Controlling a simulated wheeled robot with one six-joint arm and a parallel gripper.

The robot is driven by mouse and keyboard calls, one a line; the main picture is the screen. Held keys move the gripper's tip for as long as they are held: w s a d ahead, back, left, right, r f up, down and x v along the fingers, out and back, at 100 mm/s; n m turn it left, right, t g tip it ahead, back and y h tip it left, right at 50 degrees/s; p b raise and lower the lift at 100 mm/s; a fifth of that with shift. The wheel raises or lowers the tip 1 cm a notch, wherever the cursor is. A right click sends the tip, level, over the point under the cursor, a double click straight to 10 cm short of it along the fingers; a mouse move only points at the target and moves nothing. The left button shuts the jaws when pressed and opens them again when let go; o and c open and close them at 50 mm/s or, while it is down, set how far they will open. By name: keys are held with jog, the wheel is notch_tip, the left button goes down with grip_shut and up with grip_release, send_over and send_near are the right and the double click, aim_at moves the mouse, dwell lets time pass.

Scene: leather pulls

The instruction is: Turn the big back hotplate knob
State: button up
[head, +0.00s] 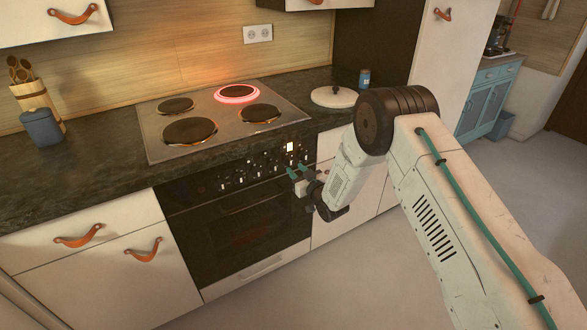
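The stove top (222,118) is set in the dark counter and has several hotplates. The back right hotplate (237,92) has a bright red glowing ring; the others look dark. Small knobs (251,164) line the black front panel above the oven door, with a lit square (290,147) near its right end. They are too small to tell apart or to read their turn. My gripper (298,171), with teal fingertips, is at the panel's right end, just below the lit square. Whether it touches a knob, and how far its fingers are apart, cannot be made out.
A white round lid or board (334,97) and a small blue jar (364,78) stand on the counter right of the stove. A blue container (41,127) and a utensil holder (37,100) stand at the left. The oven door (240,222) is closed. The floor in front is clear.

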jog(key=v, duration=0.5)
dwell(0.3)
